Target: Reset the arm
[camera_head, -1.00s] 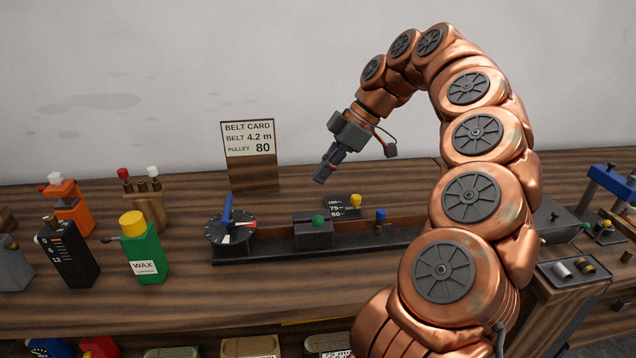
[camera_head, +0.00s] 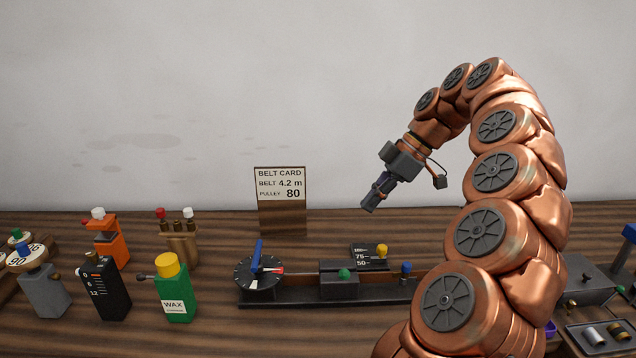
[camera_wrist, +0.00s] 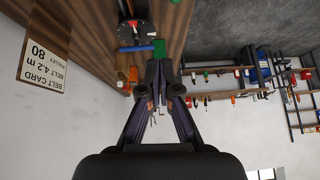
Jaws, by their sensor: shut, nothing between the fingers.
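My arm is raised and bent over the wooden bench. My gripper (camera_head: 374,198) hangs in the air above the bench, right of the belt card (camera_head: 281,187), pointing down and left. In the wrist view my gripper (camera_wrist: 160,66) has its fingertips together with nothing between them. The card stands upright and reads belt 4.2 m, pulley 80; it also shows upside down in the wrist view (camera_wrist: 45,66).
On the bench are a black rail device (camera_head: 310,302) with a dial (camera_head: 258,273), a green wax bottle (camera_head: 174,290), a black bottle (camera_head: 106,288), an orange tool (camera_head: 106,240) and a wooden holder (camera_head: 180,246). A tray (camera_head: 600,338) stands at right. Air around my gripper is free.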

